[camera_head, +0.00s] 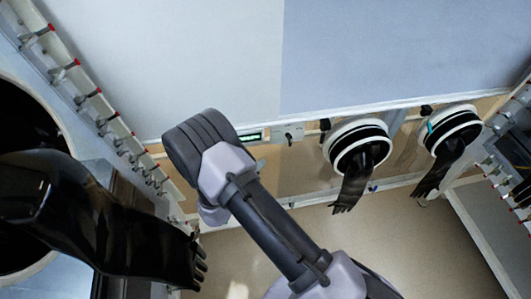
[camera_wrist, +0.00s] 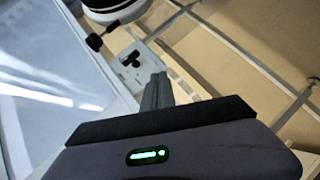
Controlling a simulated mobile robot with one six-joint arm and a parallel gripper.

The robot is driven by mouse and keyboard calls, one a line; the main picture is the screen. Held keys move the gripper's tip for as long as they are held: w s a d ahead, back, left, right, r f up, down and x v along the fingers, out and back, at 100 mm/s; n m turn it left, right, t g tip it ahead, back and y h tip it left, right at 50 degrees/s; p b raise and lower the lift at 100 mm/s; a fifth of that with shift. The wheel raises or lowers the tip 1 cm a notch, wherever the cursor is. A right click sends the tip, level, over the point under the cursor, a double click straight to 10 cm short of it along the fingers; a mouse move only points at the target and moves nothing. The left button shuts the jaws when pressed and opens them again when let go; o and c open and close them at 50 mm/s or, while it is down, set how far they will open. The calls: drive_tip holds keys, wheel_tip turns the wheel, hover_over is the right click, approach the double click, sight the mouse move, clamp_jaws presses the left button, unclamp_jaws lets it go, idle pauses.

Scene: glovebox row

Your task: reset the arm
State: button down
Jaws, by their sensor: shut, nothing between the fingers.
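My arm reaches up from the bottom of the head view to its bulky dark grey joint left of centre. My gripper cannot be made out in the head view. In the wrist view my gripper (camera_wrist: 158,88) points up the picture, its grey fingers shut together with nothing between them.
Glove ports (camera_head: 358,145) and (camera_head: 452,128) hang black gloves on the far wall. A large black glove (camera_head: 110,225) sticks out at the left, near my arm. Rows of red-tipped valves (camera_head: 72,68) line the left edge. Floor (camera_head: 400,235) at lower right looks clear.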

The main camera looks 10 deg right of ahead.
drive_tip(key=shift+s+a, duration=0.55)
drive_tip(key=shift+a, duration=0.1)
drive_tip(key=shift+a, duration=0.1)
drive_tip(key=w+a+r+m+y, duration=0.3)
drive_tip(key=w+r, duration=0.2)
drive_tip(key=r, duration=0.3)
drive_tip(key=s+a+r+m+y, duration=0.15)
drive_tip(key=r+y, duration=0.25)
drive_tip(key=r, duration=0.6)
drive_tip(key=s+r+m+y, duration=0.2)
drive_tip(key=s+r+y, duration=0.1)
drive_tip(key=r, duration=0.7)
drive_tip(key=s+d+r+m+g, duration=0.1)
drive_tip(key=s+d+r+g, duration=0.1)
drive_tip(key=s, duration=1.1)
drive_tip(key=s+d+r+m+g+y, duration=0.1)
drive_tip(key=s+d+r, duration=0.3)
drive_tip(key=s, duration=1)
drive_tip(key=shift+d+m+g, duration=0.65)
drive_tip(key=shift+g, duration=0.15)
